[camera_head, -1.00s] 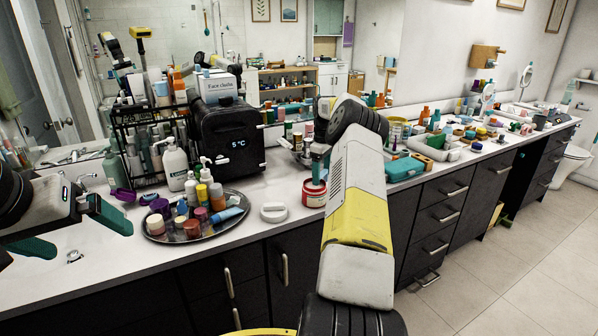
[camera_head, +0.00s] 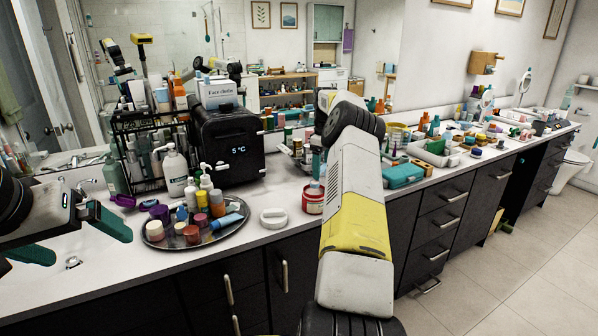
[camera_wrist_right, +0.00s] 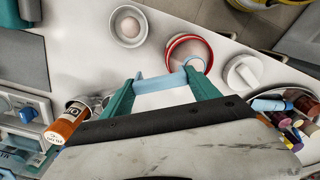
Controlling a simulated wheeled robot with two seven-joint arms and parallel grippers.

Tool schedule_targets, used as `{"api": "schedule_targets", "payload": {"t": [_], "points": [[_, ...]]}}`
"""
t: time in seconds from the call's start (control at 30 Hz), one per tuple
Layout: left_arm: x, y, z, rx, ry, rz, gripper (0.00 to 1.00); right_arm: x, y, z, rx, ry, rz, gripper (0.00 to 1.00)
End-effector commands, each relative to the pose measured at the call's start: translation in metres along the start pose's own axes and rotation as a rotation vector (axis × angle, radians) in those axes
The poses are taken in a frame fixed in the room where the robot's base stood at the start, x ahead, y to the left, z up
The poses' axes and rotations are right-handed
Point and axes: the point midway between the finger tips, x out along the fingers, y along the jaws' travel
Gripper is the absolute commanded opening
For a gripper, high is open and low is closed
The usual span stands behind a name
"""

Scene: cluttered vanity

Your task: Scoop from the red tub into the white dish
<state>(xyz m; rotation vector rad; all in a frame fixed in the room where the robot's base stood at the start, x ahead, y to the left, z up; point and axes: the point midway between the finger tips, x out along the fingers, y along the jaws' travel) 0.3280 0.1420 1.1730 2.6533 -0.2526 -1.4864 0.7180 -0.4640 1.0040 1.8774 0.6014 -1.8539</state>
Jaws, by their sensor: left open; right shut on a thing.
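The red tub (camera_wrist_right: 206,47) stands open on the white counter with pale contents in the right wrist view; it also shows in the head view (camera_head: 312,206). The white dish (camera_wrist_right: 115,35) stands left of it in the wrist view, with a pale pinkish mound inside; my right arm seems to hide it in the head view. My right gripper (camera_wrist_right: 160,84) is shut on a light blue scoop (camera_wrist_right: 150,84), seen at the tub's near edge. I cannot tell whether the scoop carries anything. My left gripper (camera_head: 72,238) is open and empty over the counter's left end.
A white lid (camera_head: 273,217) lies left of the tub in the head view. A round dark tray (camera_head: 222,238) of bottles and jars stands farther left. A black box cooler (camera_head: 228,150) stands behind. A teal case (camera_head: 403,174) and much clutter lie to the right.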

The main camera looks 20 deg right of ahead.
Motion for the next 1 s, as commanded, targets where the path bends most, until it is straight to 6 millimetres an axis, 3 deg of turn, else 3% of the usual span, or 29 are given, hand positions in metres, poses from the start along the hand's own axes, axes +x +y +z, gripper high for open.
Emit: {"api": "schedule_targets", "payload": {"t": [1.0], "points": [[0.0000,0.0000,0.0000,0.000,0.000,0.000,1.00,-0.0073,-0.0050,-0.0003,-0.001,0.000,0.120,0.13]]}}
